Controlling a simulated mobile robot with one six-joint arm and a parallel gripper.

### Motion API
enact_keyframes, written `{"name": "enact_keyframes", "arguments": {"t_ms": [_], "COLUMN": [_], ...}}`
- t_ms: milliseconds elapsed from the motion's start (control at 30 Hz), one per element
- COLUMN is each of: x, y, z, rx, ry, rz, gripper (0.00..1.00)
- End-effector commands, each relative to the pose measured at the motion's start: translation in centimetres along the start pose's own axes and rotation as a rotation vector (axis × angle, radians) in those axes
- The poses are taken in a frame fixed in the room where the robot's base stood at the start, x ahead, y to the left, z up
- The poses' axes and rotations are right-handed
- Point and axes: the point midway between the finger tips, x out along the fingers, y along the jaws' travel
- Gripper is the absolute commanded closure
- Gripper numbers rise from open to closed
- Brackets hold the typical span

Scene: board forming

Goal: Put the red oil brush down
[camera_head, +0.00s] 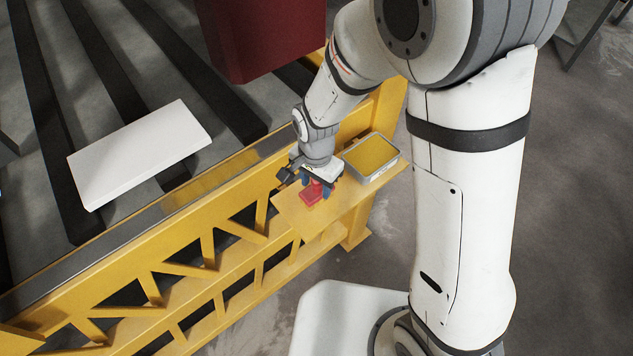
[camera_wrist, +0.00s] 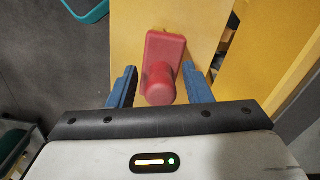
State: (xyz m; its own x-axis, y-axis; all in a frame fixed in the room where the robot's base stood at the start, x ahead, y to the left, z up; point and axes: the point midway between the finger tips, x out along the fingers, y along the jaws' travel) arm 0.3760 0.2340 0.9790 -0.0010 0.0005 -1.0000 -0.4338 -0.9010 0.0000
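The red oil brush (camera_head: 311,194) rests on the small wooden shelf (camera_head: 290,212) beside the yellow frame. In the wrist view the red brush (camera_wrist: 165,48) shows its flat block and round knob handle, with the knob nearer my gripper. My gripper (camera_head: 318,187) is low over the shelf at the brush. In the wrist view the blue fingers of my gripper (camera_wrist: 160,84) stand on either side of the knob, with a visible gap on both sides, so it is open. Part of the brush is hidden by the fingers in the head view.
A metal tray with yellow contents (camera_head: 371,156) stands on the shelf, right of my gripper. The yellow truss frame (camera_head: 185,262) runs along the shelf. A white board (camera_head: 140,153) lies on the dark slats at left. A dark red block (camera_head: 262,35) is above.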

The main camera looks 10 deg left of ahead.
Motion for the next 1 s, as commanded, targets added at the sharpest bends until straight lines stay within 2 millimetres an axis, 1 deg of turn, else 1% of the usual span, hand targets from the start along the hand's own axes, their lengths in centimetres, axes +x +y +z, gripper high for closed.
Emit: {"name": "enact_keyframes", "arguments": {"t_ms": [233, 367, 467, 800, 900, 1000], "x": [-0.1, -0.8, -2.1, -9.2, -10.7, -11.7], "y": [0.0, -0.1, -0.1, -0.1, -0.1, -0.1], "z": [0.0, 0.0, 0.0, 0.0, 0.0, 0.1], "rx": [-0.001, -0.001, -0.001, -0.002, -0.002, -0.002], "ry": [0.000, 0.001, 0.002, 0.003, 0.002, 0.001], "rz": [0.000, -0.002, -0.005, -0.005, -0.004, -0.001], "gripper": [0.54, 0.54, 0.54, 0.54, 0.54, 0.54]}}
